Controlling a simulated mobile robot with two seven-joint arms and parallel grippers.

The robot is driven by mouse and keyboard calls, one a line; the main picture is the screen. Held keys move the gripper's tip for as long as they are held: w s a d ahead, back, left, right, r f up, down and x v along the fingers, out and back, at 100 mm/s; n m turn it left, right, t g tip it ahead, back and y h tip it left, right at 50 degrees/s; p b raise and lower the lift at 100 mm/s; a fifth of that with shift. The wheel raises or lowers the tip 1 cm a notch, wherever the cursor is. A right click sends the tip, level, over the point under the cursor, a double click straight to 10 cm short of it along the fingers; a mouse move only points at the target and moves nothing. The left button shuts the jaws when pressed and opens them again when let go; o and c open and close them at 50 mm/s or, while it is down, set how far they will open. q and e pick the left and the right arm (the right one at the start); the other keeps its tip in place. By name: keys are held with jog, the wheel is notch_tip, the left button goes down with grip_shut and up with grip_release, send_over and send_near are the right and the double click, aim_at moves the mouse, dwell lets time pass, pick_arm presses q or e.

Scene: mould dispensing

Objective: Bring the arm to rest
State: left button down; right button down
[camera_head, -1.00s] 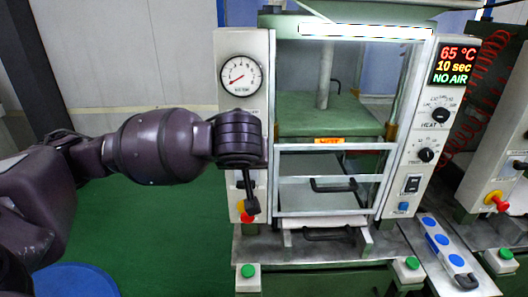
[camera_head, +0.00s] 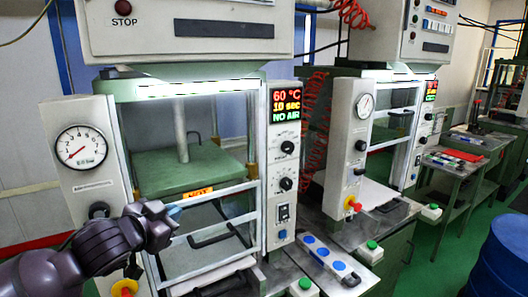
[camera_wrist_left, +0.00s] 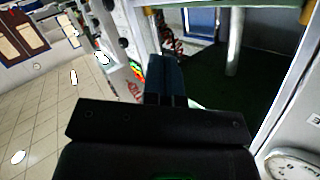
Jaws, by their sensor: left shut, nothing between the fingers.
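My left arm comes in from the lower left of the head view, in front of the left press (camera_head: 91,144). Its wrist hides the lower part of that press's gauge panel. A small blue tip, my left gripper (camera_head: 175,212), shows just past the wrist, before the press's clear front guard. In the left wrist view the dark blue fingers of my left gripper (camera_wrist_left: 165,75) are together, with nothing between them. My right gripper is in neither view.
The press's display (camera_head: 287,107) reads 60 °C, 10 sec, NO AIR. A red stop button (camera_head: 125,288) lies just below my wrist. A second press (camera_head: 345,125) stands to the right. A blue drum (camera_head: 500,258) stands at the far right, with green floor beside it.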

pick_arm(q)
jog(key=s+a+f+n+y, duration=0.1)
jog(key=s+a+f, duration=0.15)
jog(key=f, duration=0.45)
jog(key=s+a+f+n+t, duration=0.1)
jog(key=s+f, duration=0.2)
jog(key=f, duration=0.4)
jog(key=s+a+f+n+y, duration=0.1)
jog(key=s+f, duration=0.2)
jog(key=f, duration=0.4)
jog(key=s+a+f+n+g+y, duration=0.1)
jog(key=s+f+n, duration=0.1)
jog(key=s+f, duration=0.6)
jog(key=s+a+f+n+g+y+b, duration=0.1)
jog(key=s+a+f+n+g+y, duration=0.1)
jog(key=s+f, duration=0.7)
jog(key=shift+s+a+n+g, duration=0.3)
jog(key=shift+s+n, duration=0.1)
